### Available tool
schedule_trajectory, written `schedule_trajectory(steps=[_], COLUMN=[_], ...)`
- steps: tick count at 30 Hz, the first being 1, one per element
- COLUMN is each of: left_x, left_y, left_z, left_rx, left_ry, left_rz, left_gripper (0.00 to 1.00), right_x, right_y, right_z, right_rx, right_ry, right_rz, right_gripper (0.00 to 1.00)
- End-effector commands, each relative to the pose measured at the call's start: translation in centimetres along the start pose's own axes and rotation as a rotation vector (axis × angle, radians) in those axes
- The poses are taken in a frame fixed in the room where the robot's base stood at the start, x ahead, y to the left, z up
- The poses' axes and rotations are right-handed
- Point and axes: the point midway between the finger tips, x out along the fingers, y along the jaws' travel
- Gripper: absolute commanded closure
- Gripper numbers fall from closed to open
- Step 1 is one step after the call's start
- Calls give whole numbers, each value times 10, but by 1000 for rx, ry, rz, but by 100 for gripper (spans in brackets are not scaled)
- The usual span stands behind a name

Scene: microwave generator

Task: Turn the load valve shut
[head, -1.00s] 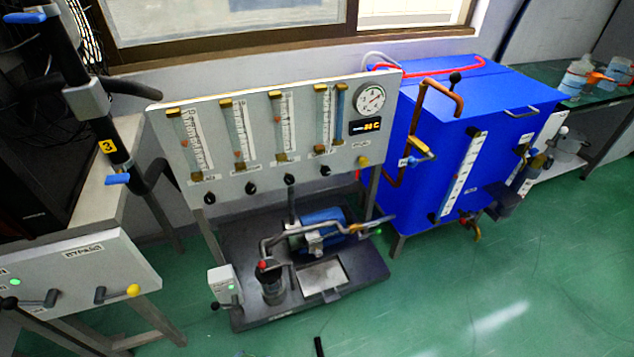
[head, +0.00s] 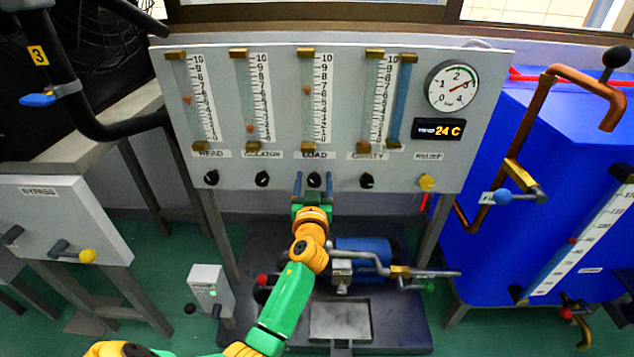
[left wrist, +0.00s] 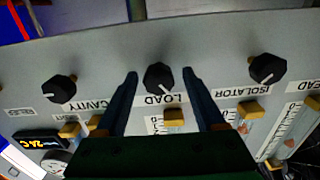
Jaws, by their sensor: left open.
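The load valve is a black knob (head: 314,180) under the LOAD label on the grey panel (head: 440,60). The load knob also shows in the left wrist view (left wrist: 159,77), with a pale pointer line on it. My left gripper (head: 314,184) is open in front of the panel, with one finger on each side of the load knob. In the left wrist view the gripper (left wrist: 160,80) has clear gaps between both fingers and the knob, so it is not gripping. The load flow tube (head: 307,95) stands above, with an orange float high in it. My right gripper is not in view.
The isolator knob (head: 262,179) and cavity knob (head: 367,181) flank the load knob closely. A yellow relief knob (head: 427,182) is at the panel's right. A blue pump (head: 362,255) stands below, and a blue tank (head: 520,150) is at right.

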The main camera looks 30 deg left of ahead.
Motion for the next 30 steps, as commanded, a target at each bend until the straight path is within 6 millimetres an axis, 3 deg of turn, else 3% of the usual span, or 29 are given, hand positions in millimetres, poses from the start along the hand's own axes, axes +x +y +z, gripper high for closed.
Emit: schedule_trajectory(steps=[7, 15, 30], left_x=[3, 2, 2], left_y=[0, 0, 1], left_z=[0, 0, 1], left_rx=[0, 1, 132], left_ry=[-1, -1, -1], left_rz=[0, 0, 1], left_gripper=[29, 100, 100], right_x=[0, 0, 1], right_y=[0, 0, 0], right_z=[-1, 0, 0], right_rx=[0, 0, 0], right_ry=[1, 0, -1], right_rz=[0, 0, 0], right_gripper=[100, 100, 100])
